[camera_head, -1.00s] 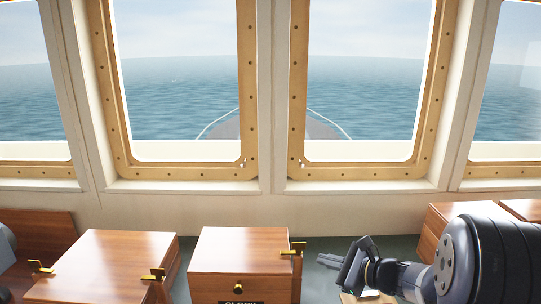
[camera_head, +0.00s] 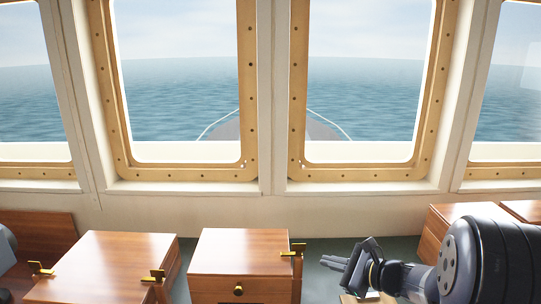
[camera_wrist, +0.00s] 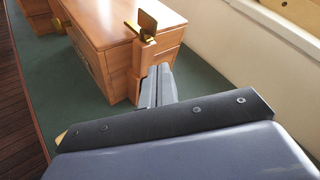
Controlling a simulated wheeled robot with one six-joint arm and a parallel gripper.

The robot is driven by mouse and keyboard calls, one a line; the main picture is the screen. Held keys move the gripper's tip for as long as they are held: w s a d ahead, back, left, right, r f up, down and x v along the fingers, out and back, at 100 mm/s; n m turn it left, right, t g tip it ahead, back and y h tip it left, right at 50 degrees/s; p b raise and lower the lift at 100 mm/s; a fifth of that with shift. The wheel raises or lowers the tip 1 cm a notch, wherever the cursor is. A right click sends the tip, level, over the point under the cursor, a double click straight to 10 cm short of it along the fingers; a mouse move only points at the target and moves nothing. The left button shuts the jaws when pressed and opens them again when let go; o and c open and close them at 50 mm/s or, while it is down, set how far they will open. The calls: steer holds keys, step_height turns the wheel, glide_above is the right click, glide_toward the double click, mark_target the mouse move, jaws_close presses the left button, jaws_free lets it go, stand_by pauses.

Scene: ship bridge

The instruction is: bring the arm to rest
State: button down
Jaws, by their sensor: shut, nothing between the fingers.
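My gripper (camera_head: 334,262) is at the lower right of the head view, at the end of my dark arm. Its fingers point left, toward the right side of a wooden box. The fingers are together and hold nothing. In the wrist view my gripper's fingertips (camera_wrist: 155,82) lie together in front of the wooden box (camera_wrist: 118,40) with a brass latch. I cannot tell exactly how far the fingertips are from the box.
The middle wooden box (camera_head: 240,252) has a brass knob. Another wooden box (camera_head: 118,262) stands to its left, and more wooden boxes (camera_head: 458,218) stand at the right. Green counter surface (camera_wrist: 45,75) is bare beside the box. Windows (camera_head: 180,80) stand behind.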

steer(key=d, duration=0.6)
steer(key=s+a+n+g+h, duration=0.1)
steer(key=s+a+n+g, duration=0.2)
steer(key=s+a+n, duration=0.2)
steer(key=shift+s+a+f+g, duration=0.45)
steer(key=shift+s+a, duration=0.75)
steer(key=shift+s, duration=0.7)
